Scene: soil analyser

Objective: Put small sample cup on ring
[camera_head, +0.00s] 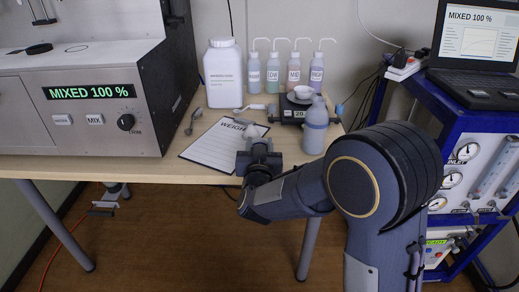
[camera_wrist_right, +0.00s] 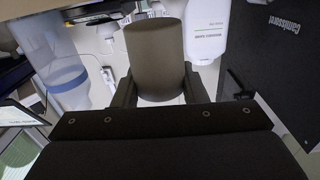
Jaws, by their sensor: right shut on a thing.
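My right gripper (camera_head: 259,143) is above the front part of the table, near the clipboard. In the right wrist view it is shut on a plain grey-brown cylinder (camera_wrist_right: 157,60), which I take to be the small sample cup, with a finger on each side. In the head view the gripper mostly hides the cup. On top of the analyser (camera_head: 95,95) at the left are a dark flat oval (camera_head: 39,48) and a thin ring shape (camera_head: 77,48); I cannot tell which is the task's ring. The cup is apart from both. My left gripper is not in view.
A clipboard sheet (camera_head: 215,148), a spoon (camera_head: 192,122) and a large white bottle (camera_head: 223,75) are on the table. A scale (camera_head: 293,109) bears a white dish (camera_head: 302,91). A blue-grey bottle (camera_head: 316,130) stands right of the gripper. Several wash bottles stand behind.

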